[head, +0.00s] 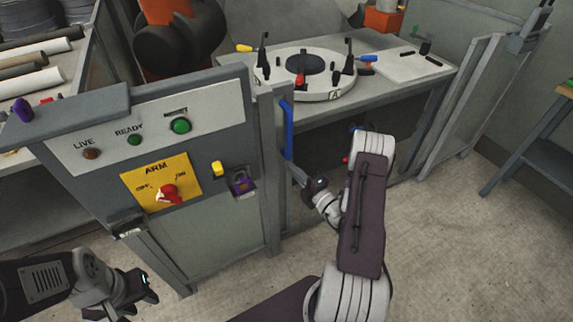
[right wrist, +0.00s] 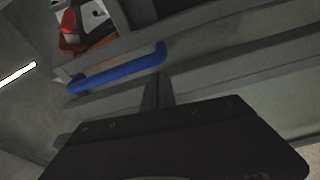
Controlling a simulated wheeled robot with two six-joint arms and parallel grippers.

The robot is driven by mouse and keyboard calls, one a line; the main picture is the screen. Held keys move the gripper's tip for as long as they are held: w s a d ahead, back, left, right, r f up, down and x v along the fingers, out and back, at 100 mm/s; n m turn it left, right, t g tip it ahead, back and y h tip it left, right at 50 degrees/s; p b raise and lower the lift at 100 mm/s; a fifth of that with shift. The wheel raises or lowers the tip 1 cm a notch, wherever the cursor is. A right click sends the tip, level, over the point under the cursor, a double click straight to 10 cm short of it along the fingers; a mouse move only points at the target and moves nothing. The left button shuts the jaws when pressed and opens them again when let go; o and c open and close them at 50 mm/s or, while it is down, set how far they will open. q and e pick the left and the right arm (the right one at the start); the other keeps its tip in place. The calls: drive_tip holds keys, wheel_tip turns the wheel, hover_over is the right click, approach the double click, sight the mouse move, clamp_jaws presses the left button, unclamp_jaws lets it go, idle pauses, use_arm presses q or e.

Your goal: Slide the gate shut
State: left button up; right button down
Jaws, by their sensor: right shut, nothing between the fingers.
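The gate's upright grey frame (head: 270,150) stands beside the control panel at the left of the opening. Its blue bar handle (head: 287,130) faces the opening, and the handle also shows in the right wrist view (right wrist: 115,72). My right gripper (head: 293,168) is shut and empty, its tips close to the handle's lower end. In the right wrist view the shut fingers (right wrist: 157,92) point at the grey frame just beside the handle; whether they touch is unclear. My left gripper (head: 145,278) is low at the left, apart from the gate, its fingers too small to read.
A round fixture (head: 330,88) sits on the table inside the opening. A fence frame (head: 468,95) stands at the right. Floor in front is clear.

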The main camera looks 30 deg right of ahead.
use_arm(q)
drive_tip(key=shift+f, duration=0.25)
use_arm(e)
drive_tip(key=shift+w+a+r, duration=0.1)
drive_tip(key=shift+w+a, duration=0.1)
drive_tip(key=shift+w, duration=0.8)
drive_tip(key=shift+w+a, duration=0.15)
drive_tip(key=shift+w, duration=0.85)
